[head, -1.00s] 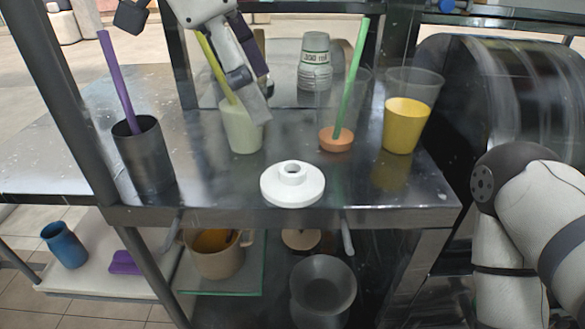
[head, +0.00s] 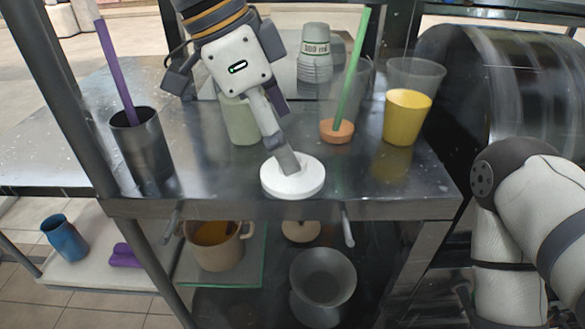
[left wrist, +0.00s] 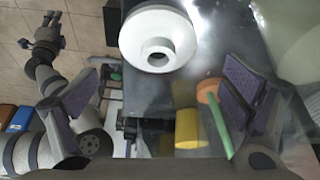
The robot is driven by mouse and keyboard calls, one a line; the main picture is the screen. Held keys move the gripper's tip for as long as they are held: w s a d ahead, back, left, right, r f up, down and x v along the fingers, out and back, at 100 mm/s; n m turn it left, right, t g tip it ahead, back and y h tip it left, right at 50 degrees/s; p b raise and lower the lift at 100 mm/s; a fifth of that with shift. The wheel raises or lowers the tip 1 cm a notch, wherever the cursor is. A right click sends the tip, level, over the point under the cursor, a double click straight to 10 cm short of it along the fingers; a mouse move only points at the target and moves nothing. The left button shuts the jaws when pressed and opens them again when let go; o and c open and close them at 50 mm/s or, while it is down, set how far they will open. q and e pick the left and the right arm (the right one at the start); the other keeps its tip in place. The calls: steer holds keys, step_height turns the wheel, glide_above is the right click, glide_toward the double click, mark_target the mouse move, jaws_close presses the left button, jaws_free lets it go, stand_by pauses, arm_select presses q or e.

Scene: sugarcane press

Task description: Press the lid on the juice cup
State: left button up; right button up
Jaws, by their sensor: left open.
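The white round lid (head: 308,186) with a raised ring lies on the front of the metal counter. In the left wrist view, the lid (left wrist: 140,45) is near the top, beyond the spread fingers. My left gripper (head: 280,142) is open; one finger overlaps the lid's ring in the head view, and contact cannot be told. The left gripper's purple-padded fingers (left wrist: 162,85) stand wide apart with nothing between them. A clear cup of yellow juice (head: 405,118) stands uncovered at the counter's right.
A pale green cup (head: 240,128) stands behind my left gripper. A green straw (head: 354,72) stands in an orange-bottomed cup beside the juice. A dark cup (head: 142,146) with a purple straw is at left, and stacked cups (head: 314,68) stand behind. The metal drum (head: 500,90) is at right.

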arm_select(q)
steer(key=x, duration=0.4)
steer(key=shift+s+a+f, duration=0.15)
steer(key=shift+a+f, duration=0.05)
steer(key=c, duration=0.7)
